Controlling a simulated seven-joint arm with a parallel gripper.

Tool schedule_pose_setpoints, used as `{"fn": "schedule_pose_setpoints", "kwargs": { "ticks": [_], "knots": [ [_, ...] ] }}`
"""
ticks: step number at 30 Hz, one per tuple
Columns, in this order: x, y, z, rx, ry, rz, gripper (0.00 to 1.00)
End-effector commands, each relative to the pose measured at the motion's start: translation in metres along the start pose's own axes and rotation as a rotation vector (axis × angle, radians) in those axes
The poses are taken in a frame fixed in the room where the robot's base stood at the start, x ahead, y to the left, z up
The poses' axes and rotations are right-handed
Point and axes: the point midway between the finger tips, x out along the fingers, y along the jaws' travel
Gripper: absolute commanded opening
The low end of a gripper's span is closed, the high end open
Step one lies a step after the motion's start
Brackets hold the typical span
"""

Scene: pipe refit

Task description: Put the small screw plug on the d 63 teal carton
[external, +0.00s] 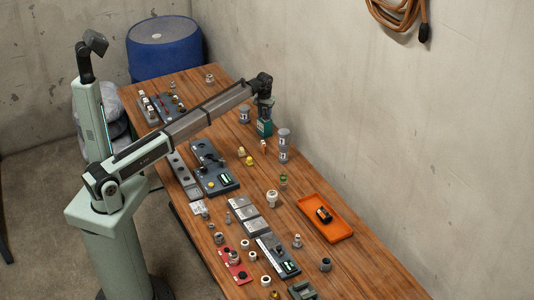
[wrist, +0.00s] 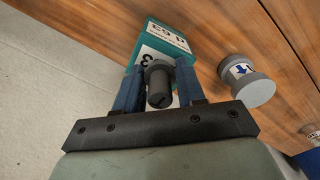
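The teal carton (external: 264,129) stands on the wooden table below my gripper (external: 265,108). In the wrist view the carton (wrist: 143,50) shows its white label reading "d 63", just beyond the fingertips. The small screw plug (wrist: 159,88) is dark grey and sits between the two blue fingers of my gripper (wrist: 160,66). Both fingers appear to touch its sides. The plug is over the carton in the wrist view; whether it touches the carton top I cannot tell. In the external view the plug is too small and hidden to make out.
A grey cylinder with a blue arrow label (wrist: 247,81) stands beside the carton. Grey labelled fittings (external: 283,146) stand to the right in the external view. An orange tray (external: 341,229) and several small fittings lie nearer the front. A blue drum (external: 163,50) stands behind the table.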

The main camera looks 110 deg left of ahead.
Motion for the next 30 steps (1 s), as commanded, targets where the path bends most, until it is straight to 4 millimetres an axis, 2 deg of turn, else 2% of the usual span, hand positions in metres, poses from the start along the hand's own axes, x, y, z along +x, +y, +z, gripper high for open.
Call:
{"fn": "schedule_pose_setpoints", "kwargs": {
  "ticks": [1,6,17,20,30],
  "knots": [
    [0.000,0.000,0.000,0.000,0.000,0.000,0.44],
    [0.000,0.000,0.000,0.000,0.000,0.000,0.60],
    [-0.007,0.000,0.000,0.000,0.000,0.000,0.60],
    [-0.018,0.000,-0.001,0.000,0.001,0.000,0.60],
    [-0.081,0.001,-0.001,0.000,0.001,0.001,0.60]
  ]
}}
